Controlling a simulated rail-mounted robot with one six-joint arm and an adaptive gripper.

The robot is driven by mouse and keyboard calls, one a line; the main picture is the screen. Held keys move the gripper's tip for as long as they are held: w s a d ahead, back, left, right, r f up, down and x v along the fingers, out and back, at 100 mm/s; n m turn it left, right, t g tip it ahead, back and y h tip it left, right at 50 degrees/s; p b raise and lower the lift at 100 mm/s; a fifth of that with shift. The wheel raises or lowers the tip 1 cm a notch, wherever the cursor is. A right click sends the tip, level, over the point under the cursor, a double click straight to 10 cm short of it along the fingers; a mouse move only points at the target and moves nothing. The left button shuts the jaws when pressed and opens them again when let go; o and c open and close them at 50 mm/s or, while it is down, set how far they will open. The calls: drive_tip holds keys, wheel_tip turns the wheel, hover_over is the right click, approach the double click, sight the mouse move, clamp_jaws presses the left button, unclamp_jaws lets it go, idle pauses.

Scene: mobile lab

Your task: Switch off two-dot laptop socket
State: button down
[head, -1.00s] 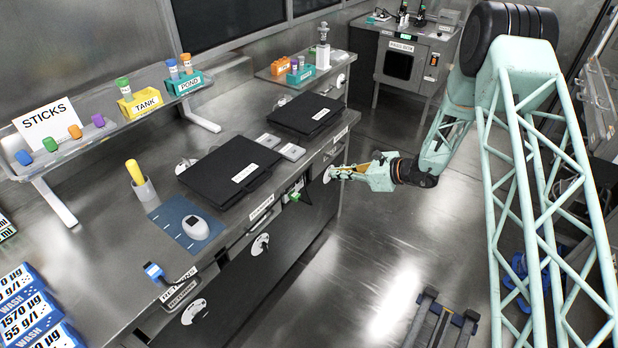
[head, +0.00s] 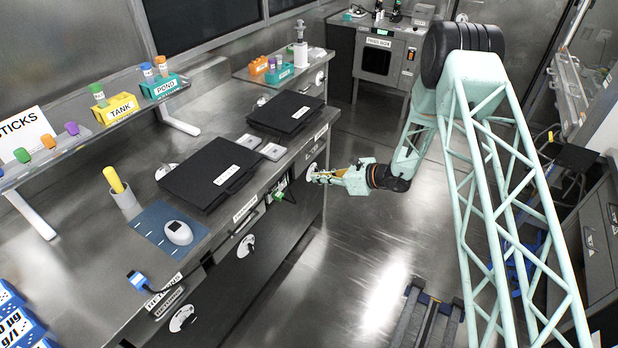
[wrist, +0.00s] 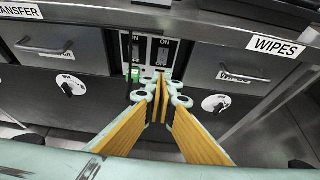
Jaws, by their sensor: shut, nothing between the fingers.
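In the wrist view, a socket panel is set in the bench front with two switch columns side by side. The left switch (wrist: 133,47) has a green plug (wrist: 134,75) below it. The right switch (wrist: 161,52) is marked ON above and OFF below. The dots are too small to read. My gripper (wrist: 160,88) is shut and empty, its tips just in front of the panel's lower right part, covering some of it; contact cannot be told. In the head view my gripper (head: 316,176) is at the bench front, right of the green plug (head: 279,196). Two closed black laptops (head: 213,178) (head: 285,115) lie on the bench.
Drawers with handles and round white dials flank the panel, including a WIPES drawer (wrist: 230,75) on the right. A blue mat (head: 150,232) with a white device lies on the bench. Open floor (head: 370,250) lies right of the bench.

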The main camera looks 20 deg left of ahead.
drive_tip(key=b, duration=0.2)
approach(286, 176)
drive_tip(key=s+x, duration=0.1)
drive_tip(key=x, duration=0.4)
drive_tip(key=shift+w+a+f, duration=0.25)
drive_tip(key=shift+w+a, duration=0.35)
drive_tip(key=shift+a, duration=0.1)
drive_tip(key=shift+f, duration=0.1)
drive_tip(key=b, duration=0.1)
drive_tip(key=f+b, duration=0.1)
drive_tip(key=b, duration=0.1)
drive_tip(key=shift+w+a+f, duration=0.1)
drive_tip(key=shift+w+a, duration=0.05)
drive_tip(key=shift+a, duration=0.4)
